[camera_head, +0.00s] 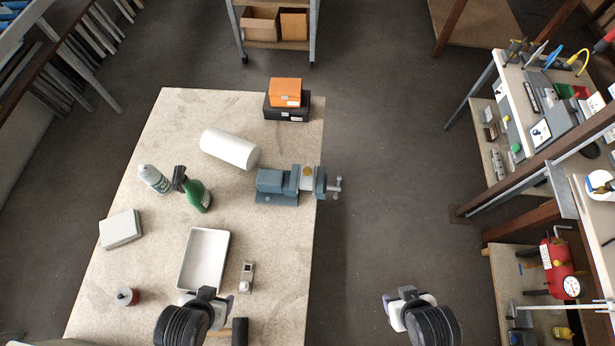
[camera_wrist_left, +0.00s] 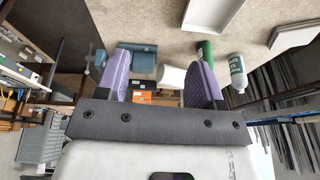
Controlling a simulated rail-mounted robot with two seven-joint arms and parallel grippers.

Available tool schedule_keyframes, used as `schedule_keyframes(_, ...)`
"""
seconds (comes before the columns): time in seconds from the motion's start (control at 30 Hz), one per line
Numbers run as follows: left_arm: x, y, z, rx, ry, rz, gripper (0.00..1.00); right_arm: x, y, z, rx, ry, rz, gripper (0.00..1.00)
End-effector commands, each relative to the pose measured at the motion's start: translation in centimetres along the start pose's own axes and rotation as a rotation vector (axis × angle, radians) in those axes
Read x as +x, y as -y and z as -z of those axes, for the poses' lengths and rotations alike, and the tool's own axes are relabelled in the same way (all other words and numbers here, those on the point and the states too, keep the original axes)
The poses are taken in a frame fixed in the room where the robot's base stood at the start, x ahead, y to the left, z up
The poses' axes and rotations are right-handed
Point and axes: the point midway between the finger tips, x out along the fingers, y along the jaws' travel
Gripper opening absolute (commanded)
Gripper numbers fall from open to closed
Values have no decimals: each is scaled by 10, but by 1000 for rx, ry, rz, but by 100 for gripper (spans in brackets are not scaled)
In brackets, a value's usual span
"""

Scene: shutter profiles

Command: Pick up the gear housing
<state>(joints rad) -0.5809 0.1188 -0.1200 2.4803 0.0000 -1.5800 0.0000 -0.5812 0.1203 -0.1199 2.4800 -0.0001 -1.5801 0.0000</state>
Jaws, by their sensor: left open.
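A small grey metal part, which looks like the gear housing (camera_head: 246,276), stands on the workbench (camera_head: 140,265) just right of the white tray in the head view. I cannot make it out in the left wrist view. My left gripper (camera_head: 198,296) is above the near end of the tray, to the left of the part and apart from it. In the left wrist view its two purple fingers (camera_wrist_left: 160,68) are spread with nothing between them. My right gripper (camera_head: 404,297) is over the floor to the right of the bench; its finger gap is hidden.
A white tray (camera_head: 204,259) lies left of the part. A hammer (camera_head: 240,330) lies nearer. Bench space right of the part is clear.

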Motion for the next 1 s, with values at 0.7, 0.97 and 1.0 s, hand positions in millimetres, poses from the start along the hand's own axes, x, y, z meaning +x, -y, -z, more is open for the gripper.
schedule_keyframes(0.7, 0, 1, 0, 3, 0, 3, 100, 0, 0, 0, 0, 0, 0, 55)
schedule_keyframes(0.97, 0, 2, 0, 7, 0, 6, 100, 0, 0, 1, 0, -3, 0, 55)
schedule_keyframes(1.0, 0, 2, 0, 7, 0, 6, 100, 0, 0, 1, 0, -3, 0, 55)
